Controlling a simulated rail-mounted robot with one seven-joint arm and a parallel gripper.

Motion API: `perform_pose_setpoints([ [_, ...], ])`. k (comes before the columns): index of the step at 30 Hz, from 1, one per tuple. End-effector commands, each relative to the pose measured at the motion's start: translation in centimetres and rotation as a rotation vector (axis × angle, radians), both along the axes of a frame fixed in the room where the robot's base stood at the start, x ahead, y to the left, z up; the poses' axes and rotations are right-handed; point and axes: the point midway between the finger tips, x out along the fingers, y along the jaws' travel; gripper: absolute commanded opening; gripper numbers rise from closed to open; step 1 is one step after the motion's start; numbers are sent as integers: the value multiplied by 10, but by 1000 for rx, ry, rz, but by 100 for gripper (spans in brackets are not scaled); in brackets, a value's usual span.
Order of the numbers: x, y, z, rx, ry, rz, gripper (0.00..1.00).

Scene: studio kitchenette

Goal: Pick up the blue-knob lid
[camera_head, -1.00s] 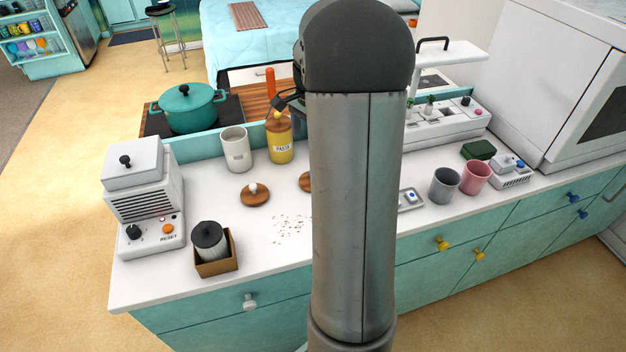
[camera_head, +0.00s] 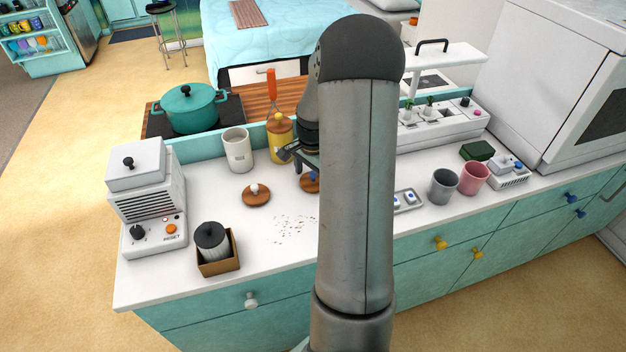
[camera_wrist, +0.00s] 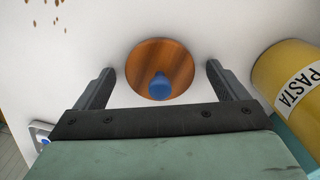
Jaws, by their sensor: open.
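The blue-knob lid is a round brown wooden disc with a blue knob. In the wrist view the lid (camera_wrist: 178,60) lies flat on the white counter, its knob upright between my two fingers. In the head view the lid (camera_head: 309,183) shows only in part, behind my arm. My gripper (camera_wrist: 158,75) is open, with one finger on each side of the lid and nothing held. In the head view my gripper (camera_head: 298,160) is just above the lid, partly hidden by my arm.
A yellow pasta canister (camera_head: 281,150) stands close beside the lid, with a white canister (camera_head: 238,152) to its left. A white-knob lid (camera_head: 256,196) lies to the left. Brown crumbs (camera_head: 292,228) are scattered in front. Grey (camera_head: 443,187) and pink cups (camera_head: 474,180) stand at right.

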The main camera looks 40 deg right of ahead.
Motion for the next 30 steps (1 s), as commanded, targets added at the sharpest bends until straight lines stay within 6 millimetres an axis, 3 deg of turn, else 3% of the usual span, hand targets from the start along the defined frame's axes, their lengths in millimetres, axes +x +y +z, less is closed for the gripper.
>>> perform_pose_setpoints([
  [5,0,0,0,-1,0,0,93],
  [10,0,0,0,-1,0,0,45],
  [23,0,-1,6,-2,-1,0,44],
  [30,-4,2,38,-5,-3,-1,44],
])
